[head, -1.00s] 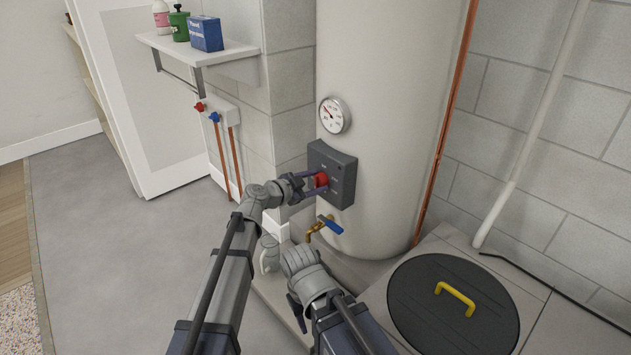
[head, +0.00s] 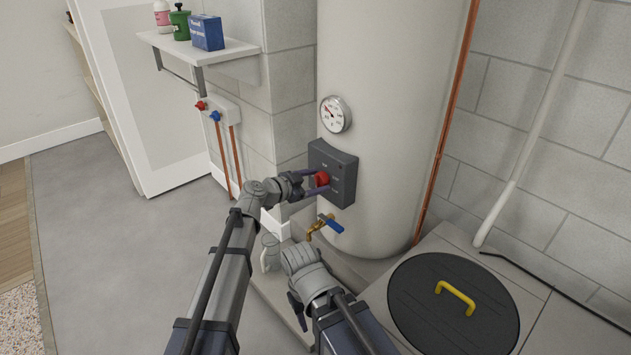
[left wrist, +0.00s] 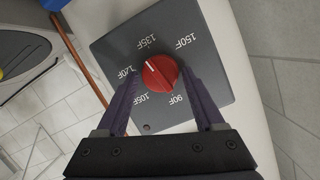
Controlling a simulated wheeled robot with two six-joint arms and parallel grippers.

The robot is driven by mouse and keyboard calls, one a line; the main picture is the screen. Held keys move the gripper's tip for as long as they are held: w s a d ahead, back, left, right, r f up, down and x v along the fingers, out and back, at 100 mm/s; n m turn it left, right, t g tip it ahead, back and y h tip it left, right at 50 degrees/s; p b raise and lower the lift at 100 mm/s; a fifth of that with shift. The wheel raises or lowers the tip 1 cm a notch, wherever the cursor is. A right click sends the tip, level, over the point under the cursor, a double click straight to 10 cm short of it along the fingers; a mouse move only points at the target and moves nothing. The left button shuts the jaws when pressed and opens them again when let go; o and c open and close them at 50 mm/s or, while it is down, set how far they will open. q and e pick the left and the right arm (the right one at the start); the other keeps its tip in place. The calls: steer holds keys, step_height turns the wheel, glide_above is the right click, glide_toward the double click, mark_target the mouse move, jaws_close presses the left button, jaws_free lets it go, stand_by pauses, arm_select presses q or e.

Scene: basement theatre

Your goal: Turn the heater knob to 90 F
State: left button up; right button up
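The red heater knob (head: 322,178) sits on a dark grey control box (head: 345,172) on the front of the white tank. In the left wrist view the knob (left wrist: 162,74) has a white mark pointing between the 120F and 135F labels. The 90F label (left wrist: 178,98) is on the dial's lower right in that view. My left gripper (head: 318,180) is open, its purple fingers on either side of the knob; a slight gap seems to show at the left finger. My right gripper (head: 297,310) is low and partly hidden by its own arm; its fingers are unclear.
A round gauge (head: 335,114) is above the box. A brass tap with a blue lever (head: 330,224) is below it. A black lid with a yellow handle (head: 455,297) lies at right. A shelf (head: 190,46) and copper pipes (head: 234,155) are at left.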

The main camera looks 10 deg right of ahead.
arm_select(q)
steer(key=shift+o, duration=1.2)
steer(key=p+v, duration=0.2)
steer(key=v, duration=0.5)
steer(key=shift+s+a, duration=0.2)
steer(key=shift+a, duration=0.15)
steer(key=shift+r, duration=0.1)
